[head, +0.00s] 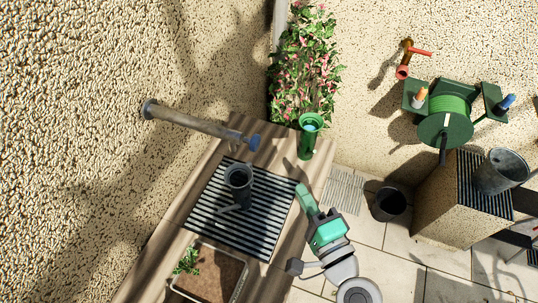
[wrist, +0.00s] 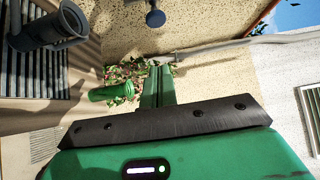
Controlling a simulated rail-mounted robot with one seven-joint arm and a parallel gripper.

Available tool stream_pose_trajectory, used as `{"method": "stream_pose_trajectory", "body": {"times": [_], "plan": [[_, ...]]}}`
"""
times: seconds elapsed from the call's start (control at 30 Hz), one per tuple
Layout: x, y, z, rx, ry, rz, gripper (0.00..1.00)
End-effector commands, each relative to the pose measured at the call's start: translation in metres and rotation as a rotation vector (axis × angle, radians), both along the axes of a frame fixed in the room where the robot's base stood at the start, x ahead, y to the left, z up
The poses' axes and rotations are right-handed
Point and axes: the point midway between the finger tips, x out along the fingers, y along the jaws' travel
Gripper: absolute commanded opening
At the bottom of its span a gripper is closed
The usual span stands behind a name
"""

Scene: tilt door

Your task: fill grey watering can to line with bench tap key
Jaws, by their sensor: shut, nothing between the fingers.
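A dark grey watering can (head: 238,180) stands upright on the slatted grate of the wooden bench. Its inside looks dark, and I cannot make out a fill line or a water level. It also shows at upper left in the wrist view (wrist: 62,27). A metal pipe (head: 200,125) reaches from the left wall over the bench, with a blue piece (head: 253,142) at its end; I cannot tell if this is the tap key. My gripper (head: 301,189) is shut and empty, right of the can and apart from it. Its closed fingers show in the wrist view (wrist: 158,75).
A green container (head: 308,135) stands at the bench's far end, before a flowering plant (head: 305,70). A soil planter (head: 210,275) is at the near end. A red-handled wall tap (head: 408,58), hose reel (head: 446,120), metal bucket (head: 501,171) and black bucket (head: 389,204) are right.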

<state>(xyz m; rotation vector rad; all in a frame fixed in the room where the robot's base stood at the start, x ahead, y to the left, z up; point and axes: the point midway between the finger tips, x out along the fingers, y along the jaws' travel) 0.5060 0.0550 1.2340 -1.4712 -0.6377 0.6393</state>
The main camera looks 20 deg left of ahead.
Motion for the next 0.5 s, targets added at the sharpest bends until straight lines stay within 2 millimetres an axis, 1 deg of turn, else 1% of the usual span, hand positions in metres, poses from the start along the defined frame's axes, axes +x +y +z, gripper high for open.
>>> {"method": "stream_pose_trajectory", "body": {"times": [0.07, 0.17, 0.5], "plan": [[0.003, 0.003, 0.001, -0.001, -0.001, 0.001, 0.00], [0.012, 0.013, 0.002, -0.001, -0.001, 0.003, 0.00], [0.062, 0.067, 0.002, -0.002, -0.002, 0.003, 0.00]]}}
